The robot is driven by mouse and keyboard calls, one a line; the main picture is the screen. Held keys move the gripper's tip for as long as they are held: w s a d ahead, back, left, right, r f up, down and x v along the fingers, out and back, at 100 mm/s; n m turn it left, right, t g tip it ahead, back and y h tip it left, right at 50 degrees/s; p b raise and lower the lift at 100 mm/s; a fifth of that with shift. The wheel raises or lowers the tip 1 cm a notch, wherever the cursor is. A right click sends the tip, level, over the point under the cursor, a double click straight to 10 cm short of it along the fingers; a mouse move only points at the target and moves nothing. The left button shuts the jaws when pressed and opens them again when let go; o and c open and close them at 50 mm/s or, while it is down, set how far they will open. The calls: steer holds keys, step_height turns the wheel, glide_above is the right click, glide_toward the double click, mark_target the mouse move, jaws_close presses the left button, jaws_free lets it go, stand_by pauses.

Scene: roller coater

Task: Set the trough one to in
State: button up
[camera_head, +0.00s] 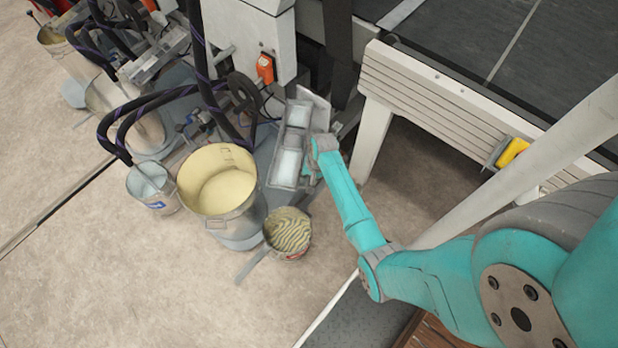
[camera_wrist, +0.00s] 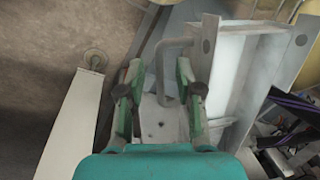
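The trough is a grey metal tray (camera_head: 289,160) with pale, whitish inner compartments, standing beside the machine in the head view. It fills the right part of the wrist view (camera_wrist: 232,75). A bent grey handle (camera_wrist: 162,72) sticks out from its near side. My gripper (camera_wrist: 159,78) has its two fingers apart, one on each side of the handle. I cannot tell whether either finger touches it. In the head view my gripper (camera_head: 310,165) is at the trough's right side, and its fingertips are mostly hidden.
A large bucket of cream liquid (camera_head: 217,185), a smaller patterned bucket (camera_head: 288,232) and a small pail (camera_head: 152,186) stand left of and below the trough. Hoses (camera_head: 205,75) hang nearby. A white machine leg (camera_head: 371,138) rises close to my arm's right side; it shows left in the wrist view (camera_wrist: 75,125).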

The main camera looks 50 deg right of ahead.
jaws_close()
steer(key=w+a+m, duration=0.3)
steer(key=w+a, duration=0.2)
steer(key=w, duration=0.2)
steer(key=w+a+m+h, duration=0.1)
steer(key=w+a+m, duration=0.2)
steer(key=w, duration=0.5)
steer(key=shift+a, duration=0.85)
steer(key=shift+w+r+t, duration=0.15)
steer(key=shift+w+t, duration=0.05)
steer(key=shift+t, duration=0.1)
